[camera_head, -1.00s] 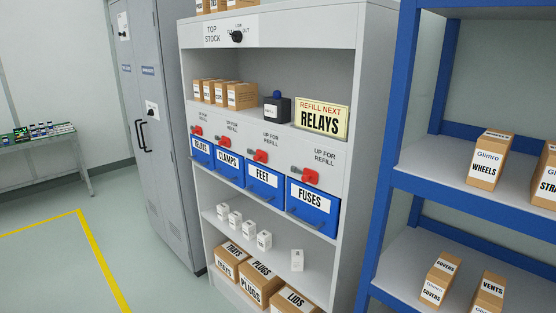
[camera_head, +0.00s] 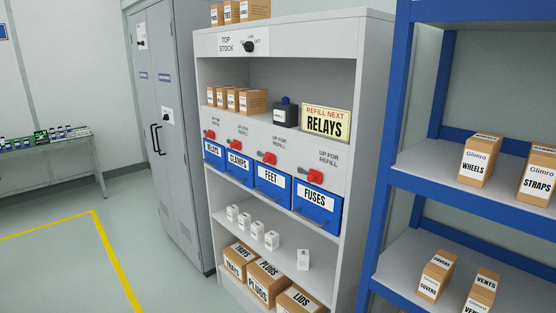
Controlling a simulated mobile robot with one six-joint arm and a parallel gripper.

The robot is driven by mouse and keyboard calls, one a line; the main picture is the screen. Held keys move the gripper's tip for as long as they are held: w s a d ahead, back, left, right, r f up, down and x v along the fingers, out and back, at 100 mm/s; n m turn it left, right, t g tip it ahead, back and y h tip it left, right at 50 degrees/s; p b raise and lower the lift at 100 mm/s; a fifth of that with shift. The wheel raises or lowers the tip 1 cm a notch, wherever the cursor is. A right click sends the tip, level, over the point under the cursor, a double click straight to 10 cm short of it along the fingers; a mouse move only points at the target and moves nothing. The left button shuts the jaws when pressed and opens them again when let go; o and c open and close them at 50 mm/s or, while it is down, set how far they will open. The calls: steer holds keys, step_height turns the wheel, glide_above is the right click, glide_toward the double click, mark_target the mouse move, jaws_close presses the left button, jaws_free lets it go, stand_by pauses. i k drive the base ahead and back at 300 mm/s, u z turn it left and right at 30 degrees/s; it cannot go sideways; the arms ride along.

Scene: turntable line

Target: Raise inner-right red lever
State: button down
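A row of red levers runs across the grey cabinet, one above each blue bin, under "UP FOR REFILL" labels. The inner-right red lever (camera_head: 268,158) sits above the FEET bin (camera_head: 271,188). The inner-left lever (camera_head: 234,143) is above the CLAMPS bin (camera_head: 237,171). The outer-right lever (camera_head: 312,176) is above the FUSES bin (camera_head: 317,206). The outer-left lever (camera_head: 209,134) is above the RELAYS bin (camera_head: 213,154). All the levers look alike, lying roughly sideways rather than pointing up. My gripper is not in view.
A sign reading "REFILL NEXT RELAYS" (camera_head: 325,122) and a dark box (camera_head: 286,114) stand on the shelf above. A blue rack (camera_head: 389,190) is close on the right, grey lockers (camera_head: 168,150) on the left. The floor at lower left is clear.

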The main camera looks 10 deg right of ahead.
mark_target(269, 158)
steer(key=u, duration=0.1)
steer(key=i, duration=0.95)
steer(key=z, duration=1.3)
steer(key=k, duration=0.15)
steer(key=u, duration=2.8)
steer(key=i, duration=0.15)
steer(key=u, duration=0.2)
